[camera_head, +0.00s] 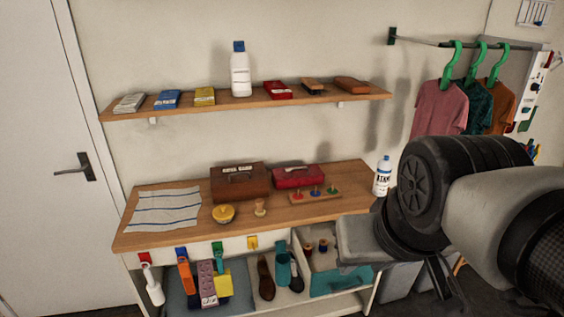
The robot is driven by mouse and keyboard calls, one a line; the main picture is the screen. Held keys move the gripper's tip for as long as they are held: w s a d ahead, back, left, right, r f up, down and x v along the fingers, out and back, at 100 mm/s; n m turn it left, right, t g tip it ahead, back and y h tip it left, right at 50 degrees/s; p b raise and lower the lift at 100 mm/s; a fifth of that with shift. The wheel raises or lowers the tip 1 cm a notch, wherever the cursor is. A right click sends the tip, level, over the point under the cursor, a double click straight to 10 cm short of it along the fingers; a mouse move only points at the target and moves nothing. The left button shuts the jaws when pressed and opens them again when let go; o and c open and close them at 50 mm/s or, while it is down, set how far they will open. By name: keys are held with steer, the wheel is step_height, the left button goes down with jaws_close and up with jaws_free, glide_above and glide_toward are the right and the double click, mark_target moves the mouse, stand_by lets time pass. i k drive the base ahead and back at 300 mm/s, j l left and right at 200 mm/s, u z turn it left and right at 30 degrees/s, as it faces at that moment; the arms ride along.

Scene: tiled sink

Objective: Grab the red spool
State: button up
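A wooden rack (329,195) on the right part of the worktop holds small red, blue and green pieces. The red piece (298,196) is at its left end and looks like a small spool, though it is too small to be sure. Two more spool-like pieces, one reddish (308,248) and one dark (323,245), stand in the compartment under the worktop. My gripper (440,278) is at the lower right, apart from the rack and to the right of the worktop. Its fingers are dark and partly covered by my arm, so their opening is unclear.
A shelf (330,95) with boxes hangs above. Brushes and tools hang along the front edge. Shirts hang at right.

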mark_target(308, 247)
steer(key=l+u, duration=0.2)
steer(key=l, duration=0.2)
steer(key=k+l+u, duration=0.15)
steer(key=l, duration=0.2)
steer(key=j+z, duration=0.5)
steer(key=j, duration=0.55)
steer(key=i, duration=0.55)
steer(key=i+j, duration=0.1)
steer(key=j, duration=0.75)
steer(key=j+z, duration=0.15)
steer(key=z, duration=0.25)
steer(key=i+j+z, duration=0.1)
steer(key=z, duration=0.25)
steer(key=j+z, duration=0.4)
steer(key=i+l+z, duration=0.15)
steer(key=z, duration=0.15)
steer(key=i+z, duration=0.3)
